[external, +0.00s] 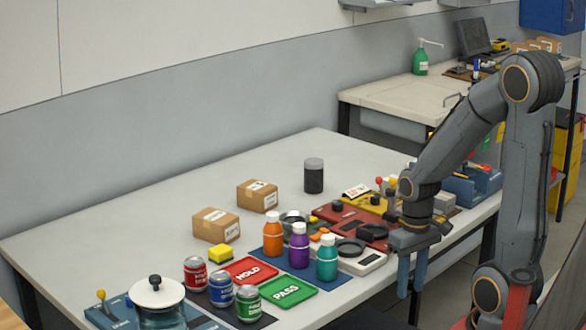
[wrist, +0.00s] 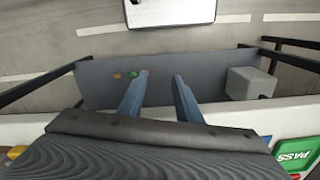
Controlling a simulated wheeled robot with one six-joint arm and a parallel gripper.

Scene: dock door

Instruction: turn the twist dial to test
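My gripper (external: 411,278) points down at the right front edge of the table, with its two blue fingers apart and nothing between them. In the wrist view its fingers (wrist: 158,98) are also spread and empty, over a grey surface beyond the white table edge. I cannot single out the twist dial or read any "test" mark. Small dark knobs stand on a dark red panel (external: 350,224) and on a yellow panel (external: 364,202), left of and behind my gripper. My arm hides part of that area.
Orange (external: 273,239), purple (external: 299,251) and teal (external: 327,263) bottles stand left of my gripper. Cardboard boxes (external: 216,225) sit behind. The table's back left is clear.

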